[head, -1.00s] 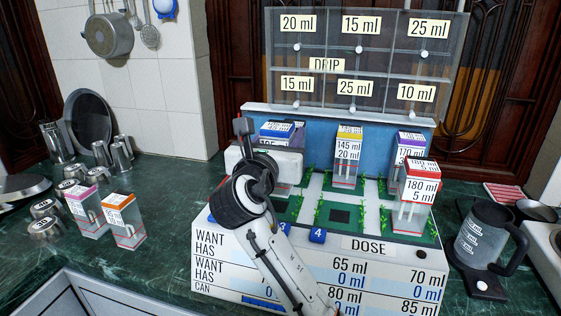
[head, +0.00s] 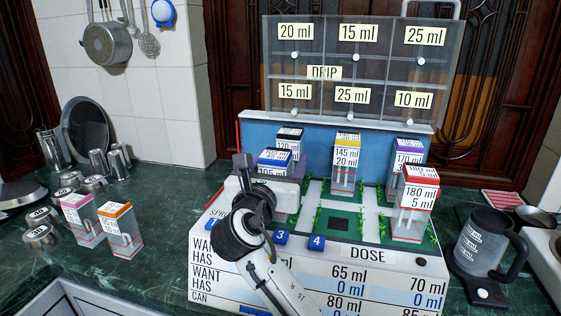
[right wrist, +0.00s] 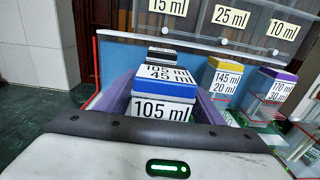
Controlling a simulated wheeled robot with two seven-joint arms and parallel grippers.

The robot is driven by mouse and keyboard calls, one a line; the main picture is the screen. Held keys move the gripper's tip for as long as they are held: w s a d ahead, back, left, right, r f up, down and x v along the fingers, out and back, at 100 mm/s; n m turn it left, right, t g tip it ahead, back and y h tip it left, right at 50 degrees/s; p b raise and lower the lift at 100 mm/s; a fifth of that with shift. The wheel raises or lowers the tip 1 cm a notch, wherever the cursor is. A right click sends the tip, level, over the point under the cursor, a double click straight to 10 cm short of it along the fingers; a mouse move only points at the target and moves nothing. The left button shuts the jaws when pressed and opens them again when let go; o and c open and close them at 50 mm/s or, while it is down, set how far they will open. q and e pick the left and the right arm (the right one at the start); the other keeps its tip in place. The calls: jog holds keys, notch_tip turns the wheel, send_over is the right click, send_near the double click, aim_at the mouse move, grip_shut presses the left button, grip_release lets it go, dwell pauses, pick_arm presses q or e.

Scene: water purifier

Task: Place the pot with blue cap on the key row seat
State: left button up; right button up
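The pot with blue cap (head: 275,157) is at the left of the white board, behind my right gripper. In the right wrist view its blue cap and 105 ml label (right wrist: 163,106) sit between the two greyish-purple fingers of my right gripper (right wrist: 168,95), which seem closed on its sides. In the head view the white gripper body (head: 247,186) hides the pot's lower part, so I cannot tell if it touches the board (head: 345,253). My left gripper is not in view.
A black-capped pot (head: 290,134) stands just behind the blue one. Yellow (head: 347,140), purple (head: 408,146) and red-capped (head: 421,173) pots stand to the right. Pink (head: 76,202) and orange-capped (head: 117,211) pots stand on the left counter. A clear panel (head: 345,85) rises behind.

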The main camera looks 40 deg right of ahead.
jog(key=v, duration=1.2)
